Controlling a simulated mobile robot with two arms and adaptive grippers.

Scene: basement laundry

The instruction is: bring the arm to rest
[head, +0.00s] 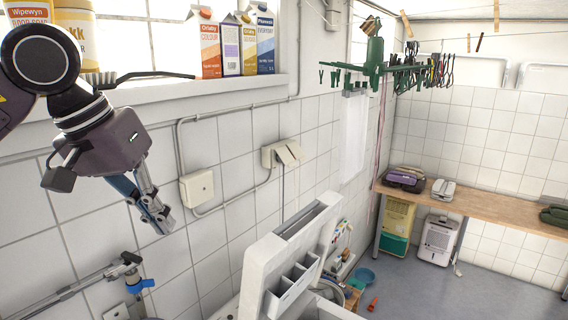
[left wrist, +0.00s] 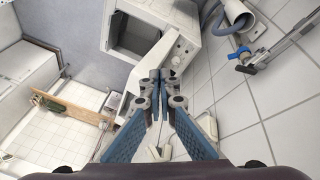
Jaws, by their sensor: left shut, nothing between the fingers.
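My left gripper (head: 160,220) is in the left part of the head view, in front of the white tiled wall and below the window sill. Its fingers point down and to the right. They are shut with nothing held. In the left wrist view the blue-padded fingers of the left gripper (left wrist: 160,82) meet at their tips. My right gripper is in neither view.
Several cartons (head: 232,45) and a brush (head: 150,77) are on the sill (head: 200,92). A pipe with a blue valve (head: 140,285) lies below the gripper. A white washer with its drawer open (head: 290,285) stands to the right. A green hanger (head: 375,68) hangs further back.

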